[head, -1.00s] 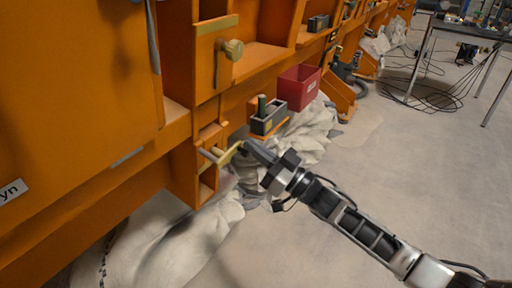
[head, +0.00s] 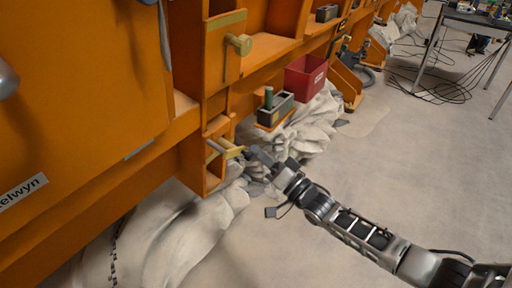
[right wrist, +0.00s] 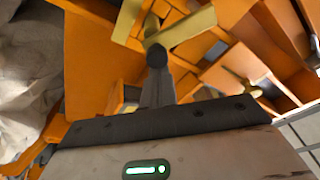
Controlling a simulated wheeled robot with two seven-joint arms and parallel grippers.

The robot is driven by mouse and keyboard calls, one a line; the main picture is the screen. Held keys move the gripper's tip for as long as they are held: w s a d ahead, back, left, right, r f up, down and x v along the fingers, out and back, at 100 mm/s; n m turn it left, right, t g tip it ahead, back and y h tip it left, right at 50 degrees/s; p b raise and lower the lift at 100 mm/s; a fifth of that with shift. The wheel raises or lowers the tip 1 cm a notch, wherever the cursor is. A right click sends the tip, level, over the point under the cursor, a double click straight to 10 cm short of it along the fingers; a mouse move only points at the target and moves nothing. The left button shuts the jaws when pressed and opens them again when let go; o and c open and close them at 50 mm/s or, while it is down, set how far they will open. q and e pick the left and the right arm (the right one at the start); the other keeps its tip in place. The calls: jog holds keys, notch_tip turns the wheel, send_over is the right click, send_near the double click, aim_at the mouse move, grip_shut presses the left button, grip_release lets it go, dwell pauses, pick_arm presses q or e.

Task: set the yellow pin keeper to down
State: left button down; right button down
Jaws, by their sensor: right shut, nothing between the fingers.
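The yellow pin keeper (head: 232,153) is a small flat bar at the end of a grey pin on the lower orange bracket. In the head view it lies nearly level, its outer end pointing right toward my right gripper (head: 256,151). In the right wrist view the yellow bar (right wrist: 187,27) crosses at the top, and the shut, empty fingertips (right wrist: 156,55) overlap its lower end. Whether they touch it I cannot tell. My left gripper is not in view.
A yellow plate with a round knob (head: 240,43) is above on the orange frame (head: 150,150). A grey holder (head: 276,111) with a green peg and a red bin (head: 305,78) stand behind. Crumpled pale cloth (head: 190,225) lies below.

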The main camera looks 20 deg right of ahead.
jog(key=shift+a+f+m, duration=0.1)
jog(key=shift+f+m, duration=0.15)
jog(key=shift+m, duration=0.25)
dwell(0.3)
